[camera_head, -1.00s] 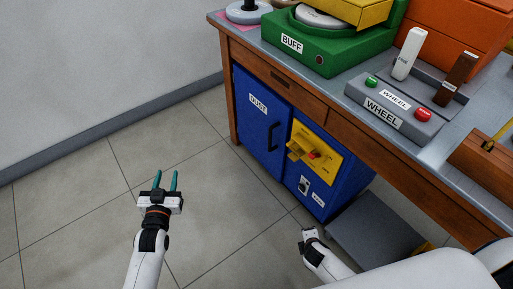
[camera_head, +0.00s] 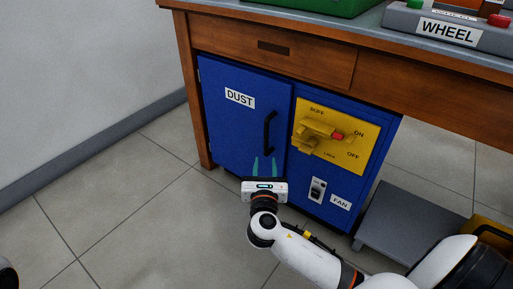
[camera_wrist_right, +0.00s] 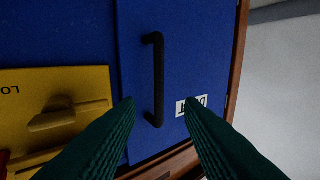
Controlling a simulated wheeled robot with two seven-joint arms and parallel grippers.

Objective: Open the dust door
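The blue dust door (camera_head: 231,128) carries a white DUST label and is shut in the cabinet under the bench. Its black vertical handle (camera_head: 269,132) sits near its right edge. My right gripper (camera_head: 264,168) is in front of the door just below the handle, with its two green fingers apart and nothing between them. In the right wrist view the handle (camera_wrist_right: 158,80) stands ahead, between the lines of the two open fingers (camera_wrist_right: 160,112), and the door (camera_wrist_right: 185,60) appears upside down. I see no contact with the handle. My left gripper is out of the head view.
Right of the door is a yellow panel (camera_head: 330,137) with a lever, red knob and ON/OFF marks, above a FAN switch (camera_head: 317,189). A grey platform (camera_head: 402,222) lies at the lower right. The wooden bench (camera_head: 300,62) overhangs the cabinet. Floor at left is clear.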

